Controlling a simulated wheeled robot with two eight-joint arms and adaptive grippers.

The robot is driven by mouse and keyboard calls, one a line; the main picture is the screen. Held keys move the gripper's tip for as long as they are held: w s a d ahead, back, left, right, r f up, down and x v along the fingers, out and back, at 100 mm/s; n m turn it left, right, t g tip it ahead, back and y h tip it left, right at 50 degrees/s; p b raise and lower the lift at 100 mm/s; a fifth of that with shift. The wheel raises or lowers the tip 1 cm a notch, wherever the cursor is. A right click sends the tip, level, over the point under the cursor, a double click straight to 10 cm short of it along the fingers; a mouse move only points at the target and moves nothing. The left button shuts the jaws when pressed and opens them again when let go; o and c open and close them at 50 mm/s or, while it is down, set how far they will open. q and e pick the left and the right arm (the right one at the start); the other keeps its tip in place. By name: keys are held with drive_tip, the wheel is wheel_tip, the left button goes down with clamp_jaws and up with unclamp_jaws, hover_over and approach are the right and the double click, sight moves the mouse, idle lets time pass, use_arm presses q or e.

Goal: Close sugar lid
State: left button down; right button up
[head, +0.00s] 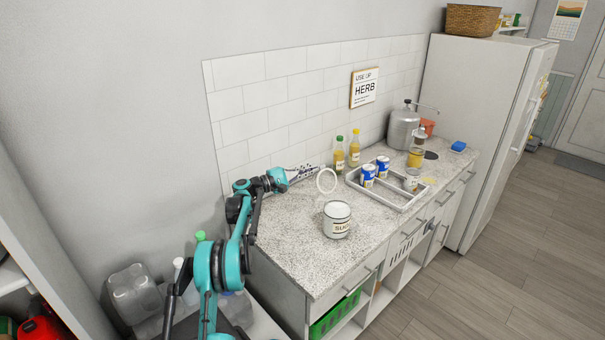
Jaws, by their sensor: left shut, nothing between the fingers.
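The white sugar jar (337,226) stands upright on the speckled countertop, its label facing forward. Its round lid shows as a pale ring (319,187) raised upright behind the jar's mouth, so the jar is open. The hinge between lid and jar is too small to make out. My left gripper (313,170) reaches in from the left, with its fingers shut and empty. Its tips are just left of the lid's upper edge; I cannot tell if they touch it. My right gripper is not in view.
A grey tray (404,206) with blue-and-white cans (368,176) lies right of the jar. Two yellow bottles (354,149) stand behind, near the tiled wall. A metal canister (403,130) is farther back. The counter in front of the jar is clear.

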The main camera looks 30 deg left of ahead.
use_arm(q)
drive_tip(key=shift+s+d+r, duration=0.15)
drive_tip(key=shift+d, duration=0.3)
